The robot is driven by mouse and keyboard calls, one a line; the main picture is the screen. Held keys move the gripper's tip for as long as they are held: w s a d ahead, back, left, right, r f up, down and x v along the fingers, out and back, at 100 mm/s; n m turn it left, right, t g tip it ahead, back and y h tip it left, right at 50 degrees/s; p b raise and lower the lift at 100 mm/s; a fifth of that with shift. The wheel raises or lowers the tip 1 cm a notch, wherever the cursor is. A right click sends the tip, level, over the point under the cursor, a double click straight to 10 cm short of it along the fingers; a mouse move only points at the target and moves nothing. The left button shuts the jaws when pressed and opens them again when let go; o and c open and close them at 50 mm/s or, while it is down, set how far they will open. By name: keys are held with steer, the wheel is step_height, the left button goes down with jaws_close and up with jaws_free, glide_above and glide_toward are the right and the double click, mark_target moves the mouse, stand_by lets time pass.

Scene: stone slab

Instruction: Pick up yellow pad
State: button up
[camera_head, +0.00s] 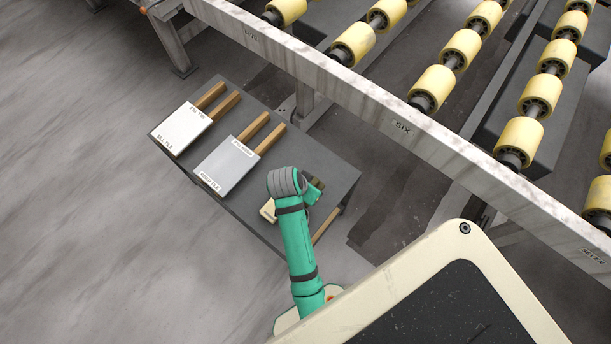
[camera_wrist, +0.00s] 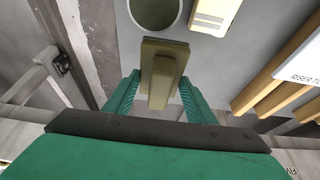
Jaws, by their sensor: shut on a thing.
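The yellow pad (camera_wrist: 163,50) shows in the wrist view as a dull olive-yellow block with a raised grip (camera_wrist: 160,86) along its middle. My gripper (camera_wrist: 158,101) has its two green fingers on either side of that grip and is shut on it. In the head view my gripper (camera_head: 313,190) is over the right end of the dark table (camera_head: 262,118), and the arm hides much of that area. A small olive patch shows beside the fingers there. I cannot tell whether the pad still touches the table.
A cream block (camera_wrist: 214,14) and a round grey-green thing (camera_wrist: 155,10) lie close beyond the pad. A white tile (camera_head: 185,129) and a grey tile (camera_head: 227,166) rest on wooden strips to the left. A roller conveyor's pale beam (camera_head: 360,100) runs behind the table.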

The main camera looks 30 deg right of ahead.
steer(key=s+a+r, duration=0.2)
steer(key=s+r, duration=0.3)
steer(key=s, duration=0.5)
steer(key=shift+s+a+r, duration=0.15)
steer(key=shift+a+r, duration=0.15)
